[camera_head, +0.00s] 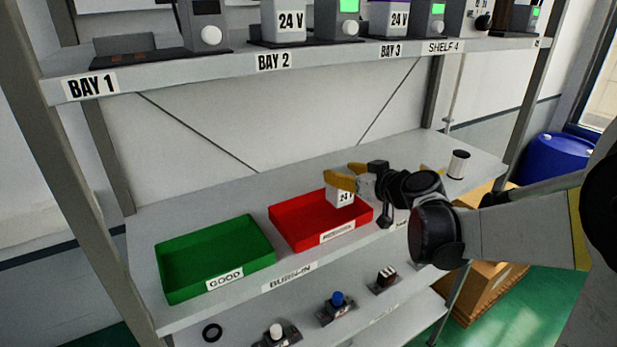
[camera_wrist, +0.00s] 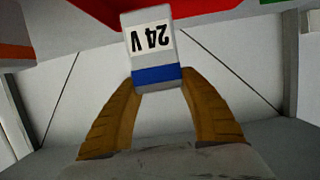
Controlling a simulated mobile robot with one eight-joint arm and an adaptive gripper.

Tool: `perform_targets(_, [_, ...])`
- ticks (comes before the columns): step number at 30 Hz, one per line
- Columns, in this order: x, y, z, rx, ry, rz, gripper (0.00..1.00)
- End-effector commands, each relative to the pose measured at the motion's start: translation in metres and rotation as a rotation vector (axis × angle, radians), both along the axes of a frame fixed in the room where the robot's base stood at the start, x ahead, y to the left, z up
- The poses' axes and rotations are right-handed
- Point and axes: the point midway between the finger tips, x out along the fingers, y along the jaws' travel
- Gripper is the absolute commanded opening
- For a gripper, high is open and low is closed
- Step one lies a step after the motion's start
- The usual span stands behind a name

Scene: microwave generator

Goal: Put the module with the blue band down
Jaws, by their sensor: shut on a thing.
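The module with the blue band (camera_wrist: 157,74) is a white block with a "24 V" label. In the wrist view the label is upside down, and the tips of my gripper's yellow fingers (camera_wrist: 160,100) are on either side of the band. In the head view my gripper (camera_head: 346,177) is shut on the module (camera_head: 339,198) over the right part of the red tray (camera_head: 290,237). The band does not show there, and I cannot tell whether the module touches the tray floor. The red tray (camera_wrist: 192,10) also shows at the top of the wrist view.
A green tray (camera_head: 190,288) labelled GOOD stands left of the red one. A white cylinder (camera_head: 459,163) stands on the shelf at right. The upper shelf (camera_head: 330,58) holds more modules in labelled bays. The lower shelf (camera_head: 365,312) holds several small devices.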

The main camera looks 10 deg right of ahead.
Motion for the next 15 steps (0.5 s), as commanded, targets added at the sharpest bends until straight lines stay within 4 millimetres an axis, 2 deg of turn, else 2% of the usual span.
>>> perform_targets(1, [0.007, 0.008, -0.006, -0.001, 0.0, 0.004, 0.09])
perform_targets(6, [0.018, 0.019, -0.016, 0.0, 0.0, 0.0, 0.09])
perform_targets(8, [0.019, 0.02, -0.02, 0.0, 0.0, 0.0, 0.09])
perform_targets(15, [0.019, 0.02, -0.053, 0.0, 0.0, -0.001, 0.09])
